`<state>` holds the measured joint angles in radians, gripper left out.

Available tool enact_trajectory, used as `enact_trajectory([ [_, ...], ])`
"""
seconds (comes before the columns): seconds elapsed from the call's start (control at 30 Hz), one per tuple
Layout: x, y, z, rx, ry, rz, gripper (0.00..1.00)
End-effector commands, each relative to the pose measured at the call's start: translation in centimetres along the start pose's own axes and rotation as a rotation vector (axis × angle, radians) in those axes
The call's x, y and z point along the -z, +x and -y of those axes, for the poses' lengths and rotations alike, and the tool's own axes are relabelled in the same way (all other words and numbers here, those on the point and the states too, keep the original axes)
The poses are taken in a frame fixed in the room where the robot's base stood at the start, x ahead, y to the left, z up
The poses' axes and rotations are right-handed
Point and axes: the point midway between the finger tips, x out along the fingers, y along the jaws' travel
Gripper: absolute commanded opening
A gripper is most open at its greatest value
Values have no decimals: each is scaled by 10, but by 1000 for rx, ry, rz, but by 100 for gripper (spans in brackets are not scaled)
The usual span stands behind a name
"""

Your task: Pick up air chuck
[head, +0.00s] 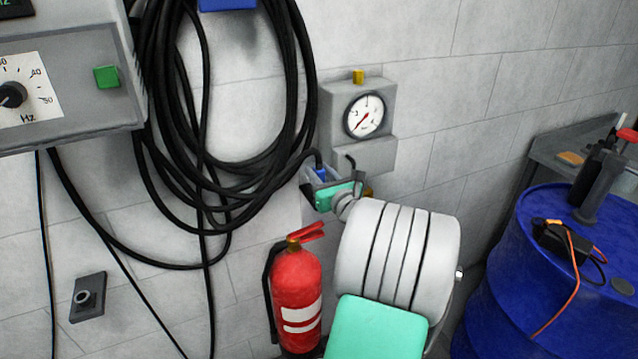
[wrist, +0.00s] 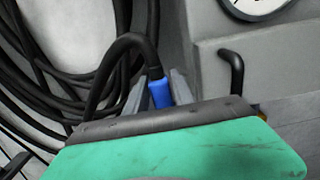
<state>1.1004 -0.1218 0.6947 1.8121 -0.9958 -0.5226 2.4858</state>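The air chuck (head: 321,173) is a small blue piece on the end of a black hose, just below and left of the gauge box. It also shows in the wrist view (wrist: 161,93), with the hose curving into its top. My gripper (head: 318,176) is at the chuck, its two grey fingers standing apart on either side of it. In the wrist view my gripper (wrist: 158,88) has the blue piece between its fingers, and I cannot make out firm contact. The green gripper body hides the chuck's lower end.
Coiled black hose (head: 290,90) hangs left. A red fire extinguisher (head: 297,290) stands below; a blue drum (head: 500,290) is at right.

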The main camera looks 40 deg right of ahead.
Motion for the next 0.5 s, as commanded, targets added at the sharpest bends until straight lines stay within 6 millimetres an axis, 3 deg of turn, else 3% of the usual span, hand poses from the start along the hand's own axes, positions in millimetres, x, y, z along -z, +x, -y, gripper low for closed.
enact_trajectory([
  [0.33, 0, 0, 0, 0, 0, 0, 0],
  [0.5, 0, 0, 0, 0, -1, 0, 0],
])
